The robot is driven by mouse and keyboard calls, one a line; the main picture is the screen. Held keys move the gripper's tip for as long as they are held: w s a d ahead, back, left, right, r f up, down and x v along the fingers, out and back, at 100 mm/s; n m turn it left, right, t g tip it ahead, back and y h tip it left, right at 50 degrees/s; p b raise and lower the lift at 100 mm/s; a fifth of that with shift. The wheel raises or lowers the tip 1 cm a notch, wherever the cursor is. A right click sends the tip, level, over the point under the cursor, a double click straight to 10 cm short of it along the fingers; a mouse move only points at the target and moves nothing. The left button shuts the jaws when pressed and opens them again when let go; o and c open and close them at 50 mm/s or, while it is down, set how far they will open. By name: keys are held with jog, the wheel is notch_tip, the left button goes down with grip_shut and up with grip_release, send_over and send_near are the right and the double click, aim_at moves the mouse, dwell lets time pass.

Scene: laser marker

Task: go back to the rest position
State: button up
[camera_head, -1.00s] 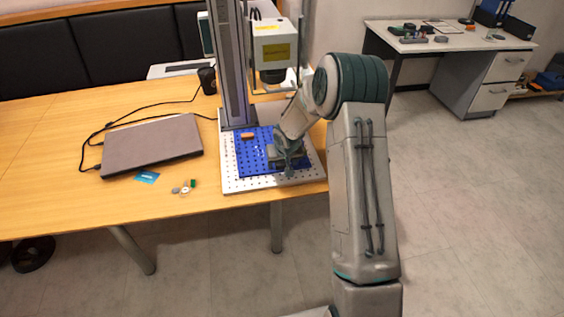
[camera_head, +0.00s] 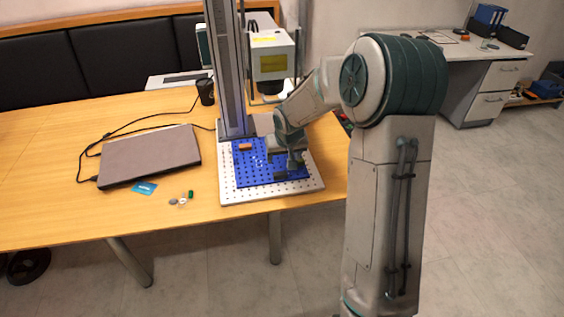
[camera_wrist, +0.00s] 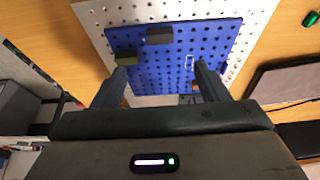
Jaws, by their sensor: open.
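My gripper (camera_head: 294,162) is over the right part of the blue perforated plate (camera_head: 250,176) in the head view. In the wrist view the two fingers of my gripper (camera_wrist: 162,80) stand wide apart with nothing between them, in front of the blue plate (camera_wrist: 170,68). An orange piece (camera_head: 245,147) lies at the back left of the plate. A dark block (camera_wrist: 159,36) and an olive block (camera_wrist: 127,59) are on the plate in the wrist view. Whether the fingers touch anything is hard to tell.
The laser marker's column (camera_head: 230,80) and head (camera_head: 272,60) rise behind the plate. A closed laptop (camera_head: 150,157) with cables lies to the left. A blue card (camera_head: 144,188) and small pieces, one green (camera_head: 191,194), lie in front. The floor right of my arm is clear.

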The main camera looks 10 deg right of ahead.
jog(key=shift+s+r, duration=0.2)
jog(key=shift+r, duration=0.3)
jog(key=s+r, duration=0.3)
jog(key=s, duration=0.7)
jog(key=s+r+g, duration=0.1)
jog(key=s+r, duration=0.3)
jog(key=s, duration=0.6)
jog(key=s+r, duration=0.4)
jog(key=s, duration=0.6)
jog(key=shift+s+a+r+g, duration=0.2)
jog(key=shift+s+g, duration=0.1)
jog(key=shift+s, duration=0.1)
